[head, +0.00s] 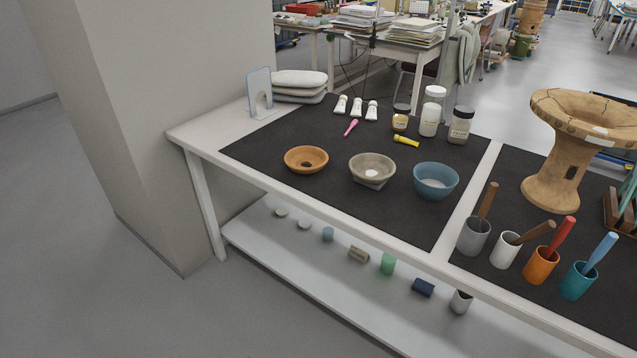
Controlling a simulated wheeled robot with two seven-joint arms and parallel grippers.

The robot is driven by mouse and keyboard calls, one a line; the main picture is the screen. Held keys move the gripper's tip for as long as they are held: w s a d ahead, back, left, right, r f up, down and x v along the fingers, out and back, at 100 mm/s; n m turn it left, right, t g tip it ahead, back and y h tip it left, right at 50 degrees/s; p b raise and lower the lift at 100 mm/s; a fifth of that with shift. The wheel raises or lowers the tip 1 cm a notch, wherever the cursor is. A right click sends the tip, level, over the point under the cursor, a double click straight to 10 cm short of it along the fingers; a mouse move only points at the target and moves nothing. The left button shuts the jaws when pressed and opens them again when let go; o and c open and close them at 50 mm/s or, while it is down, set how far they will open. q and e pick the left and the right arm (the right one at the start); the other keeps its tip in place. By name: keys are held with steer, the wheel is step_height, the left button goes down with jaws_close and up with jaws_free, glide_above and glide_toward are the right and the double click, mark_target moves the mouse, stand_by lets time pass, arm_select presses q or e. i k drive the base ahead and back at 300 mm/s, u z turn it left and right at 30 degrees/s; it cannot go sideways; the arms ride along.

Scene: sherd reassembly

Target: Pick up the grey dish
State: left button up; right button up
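The grey dish (372,168) stands upright on the black mat (330,209) of the white table, in the middle of a row of three bowls. A small white patch shows inside it, and a grey base or block shows under it. An orange-brown dish (306,159) stands to its left and a blue bowl (436,181) to its right, both apart from it. Neither of my grippers is in the head view.
Cups with handled tools (541,265) and a large cracked vessel (568,140) stand at right. A lower shelf (310,270) holds small items. The mat's front left is clear.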

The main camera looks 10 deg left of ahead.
mark_target(368, 169)
steer(key=u, duration=0.7)
steer(key=k, duration=1)
steer(key=u, duration=0.95)
steer(key=i, duration=2)
steer(key=z, duration=1.45)
steer(key=i, duration=1.1)
steer(key=z, duration=0.75)
